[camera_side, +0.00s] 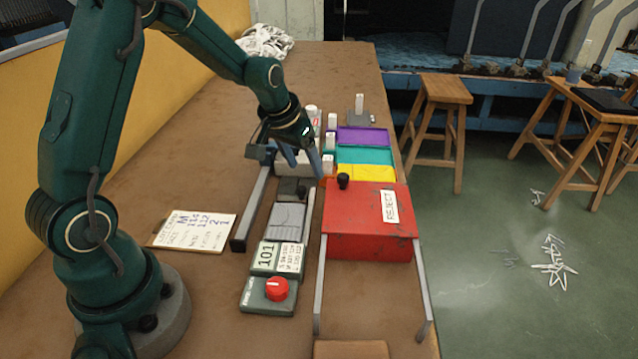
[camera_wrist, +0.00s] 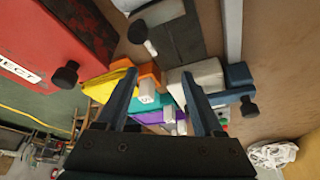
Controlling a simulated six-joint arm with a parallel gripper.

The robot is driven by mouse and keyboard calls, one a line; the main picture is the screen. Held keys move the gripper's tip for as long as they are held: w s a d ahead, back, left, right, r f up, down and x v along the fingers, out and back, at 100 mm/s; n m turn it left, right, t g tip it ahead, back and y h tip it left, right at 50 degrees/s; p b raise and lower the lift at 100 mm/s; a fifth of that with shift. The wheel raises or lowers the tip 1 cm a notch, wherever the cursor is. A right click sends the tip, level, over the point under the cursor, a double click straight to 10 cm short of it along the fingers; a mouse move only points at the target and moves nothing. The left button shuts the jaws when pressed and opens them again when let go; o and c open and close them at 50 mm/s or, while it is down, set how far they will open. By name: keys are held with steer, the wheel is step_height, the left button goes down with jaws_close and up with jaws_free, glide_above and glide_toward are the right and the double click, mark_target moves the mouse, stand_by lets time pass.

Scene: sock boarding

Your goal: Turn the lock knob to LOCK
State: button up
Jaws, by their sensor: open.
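No LOCK lettering is legible, so I cannot tell for sure which knob is the lock knob. A red knob (camera_side: 277,288) sits on a grey-green box (camera_side: 262,305) at the front, with a light mark on its top. A small black knob (camera_side: 302,190) stands on a dark block behind the grey plate; a black knob also shows in the wrist view (camera_wrist: 137,32). Another black knob (camera_side: 343,181) is on the red box. My gripper (camera_side: 303,165) is above the far part of the bench, away from the red knob. In the wrist view its blue fingers (camera_wrist: 158,85) are apart and empty.
The red REJECT box (camera_side: 360,242) stands right of the knobs. Purple (camera_side: 362,136), teal (camera_side: 364,156) and yellow (camera_side: 366,173) trays lie beyond it. A dark rail (camera_side: 250,215) runs left of the devices. A written card (camera_side: 194,230) lies near my base.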

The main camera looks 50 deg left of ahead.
steer(key=shift+w+a, duration=0.1)
steer(key=shift+a, duration=0.05)
steer(key=shift+r, duration=0.35)
step_height(320, 180, up, 8)
steer(key=f, duration=0.1)
steer(key=g+h, duration=0.1)
steer(key=g, duration=0.3)
glide_above(276, 284)
step_height(276, 284, down, 4)
steer(key=shift+r+n+g, duration=0.1)
steer(key=shift+n+g, duration=0.2)
steer(key=shift+n, duration=0.1)
steer(key=shift+f, duration=3.15)
